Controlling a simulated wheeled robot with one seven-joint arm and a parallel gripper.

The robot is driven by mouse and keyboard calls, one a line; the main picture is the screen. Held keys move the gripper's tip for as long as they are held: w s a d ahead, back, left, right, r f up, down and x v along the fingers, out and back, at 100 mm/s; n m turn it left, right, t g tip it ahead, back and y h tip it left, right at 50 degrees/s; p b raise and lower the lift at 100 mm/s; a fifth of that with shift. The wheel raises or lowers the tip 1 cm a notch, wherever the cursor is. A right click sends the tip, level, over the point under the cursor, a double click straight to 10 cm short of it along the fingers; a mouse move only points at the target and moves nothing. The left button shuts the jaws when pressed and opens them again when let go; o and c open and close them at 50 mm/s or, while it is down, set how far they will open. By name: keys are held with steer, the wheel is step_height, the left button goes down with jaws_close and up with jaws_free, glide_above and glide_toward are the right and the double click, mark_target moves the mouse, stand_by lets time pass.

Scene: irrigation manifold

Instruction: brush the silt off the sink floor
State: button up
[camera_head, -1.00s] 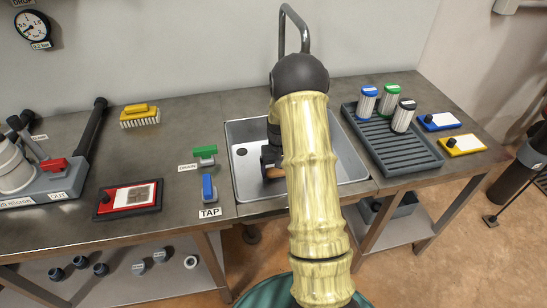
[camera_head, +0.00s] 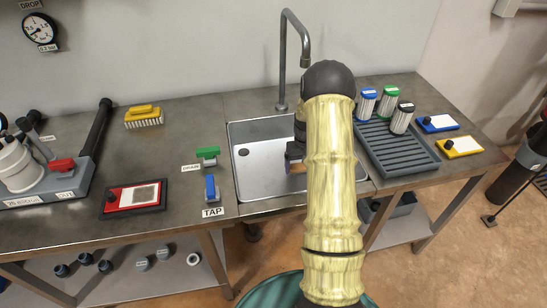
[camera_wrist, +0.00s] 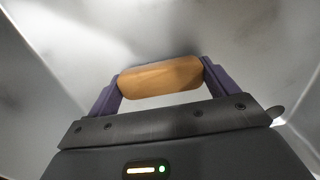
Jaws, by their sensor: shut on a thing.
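My gripper (camera_head: 294,158) is down inside the steel sink (camera_head: 250,180), right of the drain hole (camera_head: 244,152) and partly hidden by my arm. It is shut on a wooden-handled thing, likely a brush; its orange-brown handle (camera_wrist: 160,77) lies crosswise between the purple fingers in the wrist view. Its bristles are hidden, so I cannot tell whether they touch the floor. The visible sink floor is mostly plain grey. Faint dark smudges show in the wrist view, and I cannot tell silt from shadow. My arm hides the sink's right part.
The tall faucet (camera_head: 283,70) rises behind the sink. The green drain handle (camera_head: 207,152) and blue tap handle (camera_head: 210,188) stand at its left. A yellow brush (camera_head: 144,116) lies on the counter. A ribbed grey tray (camera_head: 400,155) with several cartridges is at the right.

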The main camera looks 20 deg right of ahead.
step_height(320, 180, up, 3)
steer(key=shift+a+r+p, duration=0.1)
steer(key=shift+p, duration=0.45)
steer(key=r, duration=0.1)
steer(key=r+p, duration=0.2)
steer(key=shift+w, duration=0.25)
steer(key=shift+s+r+p, duration=0.25)
steer(key=shift+r+p, duration=0.45)
steer(key=shift+p, duration=0.1)
steer(key=shift+w, duration=0.1)
